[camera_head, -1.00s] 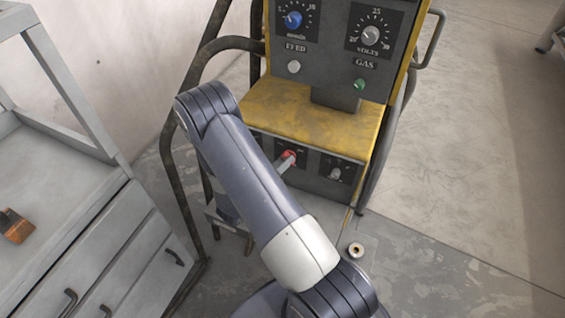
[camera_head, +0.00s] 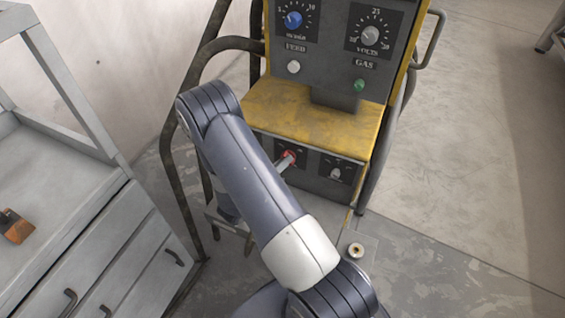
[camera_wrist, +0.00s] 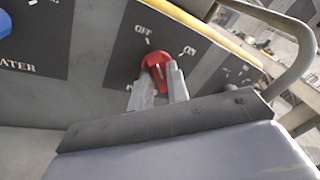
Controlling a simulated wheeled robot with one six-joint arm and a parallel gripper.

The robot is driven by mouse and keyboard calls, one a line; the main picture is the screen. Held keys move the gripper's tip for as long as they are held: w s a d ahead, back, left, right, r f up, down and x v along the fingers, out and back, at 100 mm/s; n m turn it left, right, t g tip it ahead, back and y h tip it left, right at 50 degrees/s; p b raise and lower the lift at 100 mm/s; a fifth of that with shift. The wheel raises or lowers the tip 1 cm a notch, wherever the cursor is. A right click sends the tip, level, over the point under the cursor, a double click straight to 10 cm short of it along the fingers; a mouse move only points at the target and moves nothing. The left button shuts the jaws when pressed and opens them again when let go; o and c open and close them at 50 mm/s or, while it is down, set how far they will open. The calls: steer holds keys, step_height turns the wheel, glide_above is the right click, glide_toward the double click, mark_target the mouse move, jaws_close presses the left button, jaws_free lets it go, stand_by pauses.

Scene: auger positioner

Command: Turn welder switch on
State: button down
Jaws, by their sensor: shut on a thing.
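The welder (camera_head: 320,112) is a grey and yellow machine in the middle of the head view. Its red rotary switch (camera_wrist: 157,70) sits on a dark plate marked OFF and ON in the wrist view. The switch also shows in the head view (camera_head: 290,155), partly hidden by a finger. My gripper (camera_wrist: 160,82) is at the switch, with its two fingers closed on either side of the red knob. The knob's white pointer line is tilted in the wrist view; I cannot tell exactly which mark it lines up with.
A grey knob (camera_head: 336,173) is on the plate to the right of the switch. A grey drawer cabinet (camera_head: 120,235) stands at the left. Dark metal tubes frame the welder's sides. Open concrete floor (camera_head: 460,150) lies to the right.

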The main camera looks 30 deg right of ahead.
steer(key=shift+m, duration=0.3)
steer(key=m+y+b, duration=0.1)
steer(key=m+b, duration=0.3)
steer(key=b, duration=0.2)
steer(key=m+t+y+b, duration=0.1)
steer(key=m+y+b, duration=0.1)
steer(key=m+b, duration=0.3)
steer(key=m+t+y+b, duration=0.1)
steer(key=m+y+b, duration=0.1)
steer(key=m+b, duration=0.3)
steer(key=shift+s+d+r+b, duration=0.2)
steer(key=shift+s+d+b, duration=0.15)
steer(key=shift+b, duration=0.45)
steer(key=shift+a, duration=0.1)
steer(key=shift+r, duration=0.1)
steer(key=c, duration=1.4)
jaws_free()
steer(key=shift+o, duration=0.2)
